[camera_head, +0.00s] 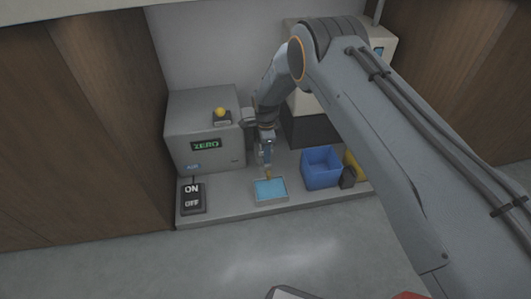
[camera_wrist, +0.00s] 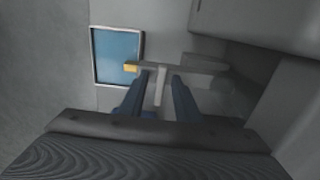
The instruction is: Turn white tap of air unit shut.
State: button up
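The grey box with a green ZERO display (camera_head: 205,145) stands on the left of the bench, with a small blue AIR label on its front. In the wrist view a pale stem (camera_wrist: 160,86), likely the white tap, lies between my fingers, joined to a pale bar with a yellow end (camera_wrist: 130,68). My gripper (camera_head: 267,160) points down just behind the blue tray. In the wrist view my blue fingers (camera_wrist: 160,97) stand apart, one on each side of the stem, with gaps visible. The tap's setting cannot be read in the head view.
The light-blue tray (camera_head: 270,195) lies on the bench front. An ON/OFF switch (camera_head: 193,198) is at left and a blue bin (camera_head: 321,168) at right. A yellow knob (camera_head: 220,112) sits on the box.

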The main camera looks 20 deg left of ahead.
jog(key=shift+r, duration=0.15)
notch_tip(320, 180, up, 8)
jog(key=p, duration=0.2)
jog(key=shift+f+p, duration=0.2)
jog(key=shift+p, duration=0.1)
